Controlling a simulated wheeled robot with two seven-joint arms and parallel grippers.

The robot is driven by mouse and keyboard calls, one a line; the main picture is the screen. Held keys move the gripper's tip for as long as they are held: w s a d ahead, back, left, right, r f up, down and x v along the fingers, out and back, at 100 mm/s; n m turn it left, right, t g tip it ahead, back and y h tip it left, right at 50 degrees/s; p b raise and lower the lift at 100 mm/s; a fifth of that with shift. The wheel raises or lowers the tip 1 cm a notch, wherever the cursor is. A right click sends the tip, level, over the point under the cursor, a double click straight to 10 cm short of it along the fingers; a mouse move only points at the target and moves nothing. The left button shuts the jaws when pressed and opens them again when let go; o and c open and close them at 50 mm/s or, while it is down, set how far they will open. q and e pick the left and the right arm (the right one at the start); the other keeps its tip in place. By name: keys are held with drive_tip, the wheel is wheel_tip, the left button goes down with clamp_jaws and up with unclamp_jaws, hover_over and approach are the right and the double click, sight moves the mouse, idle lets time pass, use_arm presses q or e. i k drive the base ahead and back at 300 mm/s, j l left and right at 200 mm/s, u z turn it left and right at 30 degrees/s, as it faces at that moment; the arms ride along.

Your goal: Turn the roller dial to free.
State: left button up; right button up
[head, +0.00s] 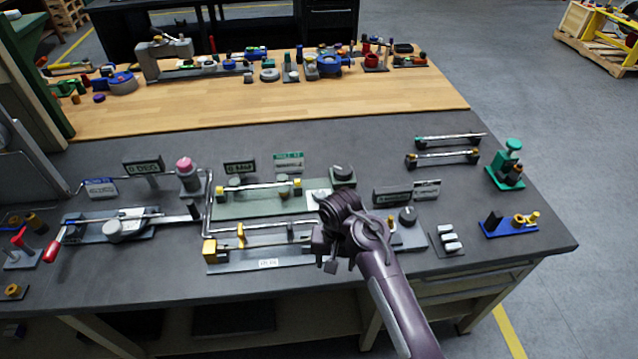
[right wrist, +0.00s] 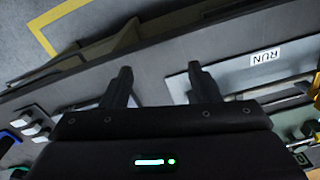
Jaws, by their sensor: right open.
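Two dark round knobs could be the roller dial; I cannot tell which, as no readable label names it. One knob (head: 343,170) sits on a green base behind my right gripper. The other knob (head: 407,215) sits on a grey base just right of my right wrist, which partly hides that base. My left gripper is out of view.
A lever with a red handle (head: 52,251) and a pink button (head: 185,166) stand to the left. White rockers (head: 447,240), a blue fixture (head: 510,226) and a green fixture (head: 508,165) are to the right.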

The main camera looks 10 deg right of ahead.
sight(318, 194)
drive_tip(key=i, duration=0.9)
